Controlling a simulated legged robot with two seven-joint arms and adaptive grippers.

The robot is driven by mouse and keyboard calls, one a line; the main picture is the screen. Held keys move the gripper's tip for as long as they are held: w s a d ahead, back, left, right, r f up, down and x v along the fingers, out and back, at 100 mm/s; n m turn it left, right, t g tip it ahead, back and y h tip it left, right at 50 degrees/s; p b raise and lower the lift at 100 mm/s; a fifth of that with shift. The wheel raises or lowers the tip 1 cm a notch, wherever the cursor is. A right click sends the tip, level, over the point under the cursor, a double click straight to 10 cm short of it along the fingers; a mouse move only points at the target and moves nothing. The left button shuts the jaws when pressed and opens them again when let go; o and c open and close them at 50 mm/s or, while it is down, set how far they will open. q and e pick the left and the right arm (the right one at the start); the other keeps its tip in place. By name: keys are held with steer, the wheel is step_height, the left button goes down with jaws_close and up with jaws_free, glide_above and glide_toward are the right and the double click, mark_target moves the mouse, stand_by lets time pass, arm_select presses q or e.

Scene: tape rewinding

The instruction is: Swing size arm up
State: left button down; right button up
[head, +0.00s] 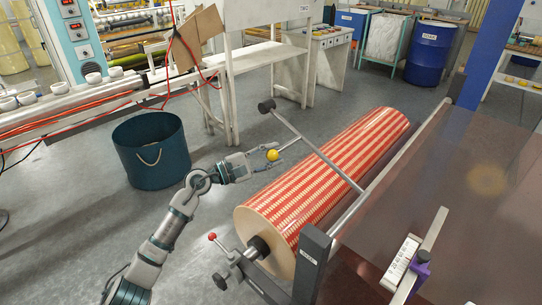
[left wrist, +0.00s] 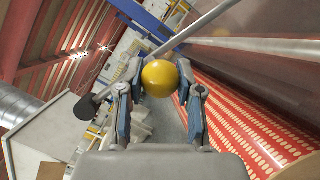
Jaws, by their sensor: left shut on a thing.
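The size arm is a grey bar (head: 312,146) with a dark round end (head: 266,106), slanting above the red and white patterned roll (head: 345,165). The bar also shows in the left wrist view (left wrist: 205,22), with its dark end (left wrist: 85,106) at the left. A yellow ball knob (head: 272,155) sits beside the bar; whether a stub joins them is hard to tell. My left gripper (head: 268,160) is shut on this knob. In the left wrist view the yellow knob (left wrist: 160,78) lies between both fingers. My right gripper is not in view.
A red-knobbed lever (head: 212,237) and dark frame post (head: 311,264) stand at the roll's near end. A brown machine table (head: 470,190) lies to the right. A dark bin (head: 152,150) stands on the floor at left. Open floor surrounds my left forearm.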

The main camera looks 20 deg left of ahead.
arm_select(q)
steer(key=c, duration=0.8)
jaws_free()
steer(key=shift+r, duration=0.25)
steer(key=shift+o, duration=0.3)
steer(key=shift+s+d, duration=0.1)
steer(key=shift+f, duration=0.1)
steer(key=shift+s+a, duration=0.2)
steer(key=shift+a, duration=0.1)
steer(key=v, duration=1.1)
steer(key=shift+s, duration=0.1)
